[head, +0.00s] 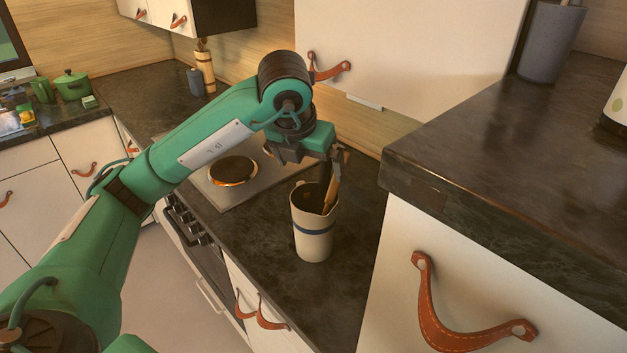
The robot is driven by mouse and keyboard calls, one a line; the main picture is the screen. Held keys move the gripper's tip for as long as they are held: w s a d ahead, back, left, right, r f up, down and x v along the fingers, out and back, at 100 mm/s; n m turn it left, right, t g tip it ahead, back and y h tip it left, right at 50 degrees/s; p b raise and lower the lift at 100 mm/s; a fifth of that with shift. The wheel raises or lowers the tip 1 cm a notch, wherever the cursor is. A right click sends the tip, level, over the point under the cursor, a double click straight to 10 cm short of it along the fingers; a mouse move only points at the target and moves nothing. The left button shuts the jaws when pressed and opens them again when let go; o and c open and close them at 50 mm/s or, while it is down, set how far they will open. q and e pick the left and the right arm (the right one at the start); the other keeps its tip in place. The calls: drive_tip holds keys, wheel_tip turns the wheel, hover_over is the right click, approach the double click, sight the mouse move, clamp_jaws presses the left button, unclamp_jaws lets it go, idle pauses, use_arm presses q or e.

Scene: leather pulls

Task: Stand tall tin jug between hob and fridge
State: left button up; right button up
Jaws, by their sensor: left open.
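A tall cream jug (314,235) with a blue band stands upright on the dark counter. It is to the right of the hob (214,184) and to the left of the white unit (412,290) with a large leather pull, which may be the fridge. My left gripper (327,203) is open and points down at the jug's mouth. Its fingers overlap the right side of the rim; I cannot tell whether they touch it. The arm covers part of the hob. My right gripper is out of view.
The dark counter (262,243) is bare around the jug. The right unit's dark top (480,130) rises above it and holds a grey pot (549,42). A bottle (206,70) and grey canister (196,82) stand at the back. A green pot (72,86) stands far left.

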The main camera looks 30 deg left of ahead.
use_arm(q)
drive_tip(key=v, duration=0.3)
drive_tip(key=shift+r, duration=0.1)
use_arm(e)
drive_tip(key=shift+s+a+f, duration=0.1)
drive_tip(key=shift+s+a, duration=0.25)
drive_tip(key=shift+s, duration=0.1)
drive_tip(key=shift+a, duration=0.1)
use_arm(q)
drive_tip(key=shift+a, duration=0.1)
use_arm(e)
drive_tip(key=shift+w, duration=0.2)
